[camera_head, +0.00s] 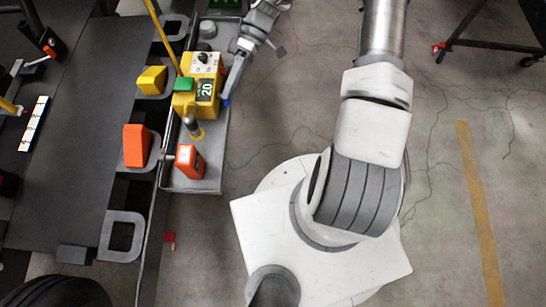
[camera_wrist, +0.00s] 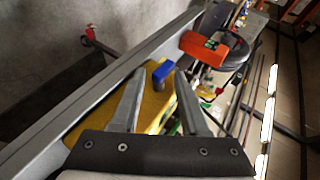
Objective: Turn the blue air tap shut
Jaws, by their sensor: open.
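The blue air tap (camera_wrist: 162,72) shows in the wrist view as a small blue handle against the yellow box (camera_wrist: 155,108). In the head view a bit of its blue (camera_head: 226,101) shows at the right side of the yellow box (camera_head: 184,103), by my finger's tip. My gripper (camera_wrist: 160,75) is open, one finger on each side of the blue handle in the picture. I cannot tell whether either finger touches it. In the head view my gripper (camera_head: 230,88) reaches down along the box's right side, and one finger hides the other.
The yellow box has a green block (camera_head: 185,84) and a dial (camera_head: 203,59) on it. It stands on a narrow grey tray (camera_head: 208,176) with an orange block (camera_head: 190,160). The dark bench (camera_head: 75,130) lies left. Bare floor (camera_head: 290,110) is free to the right.

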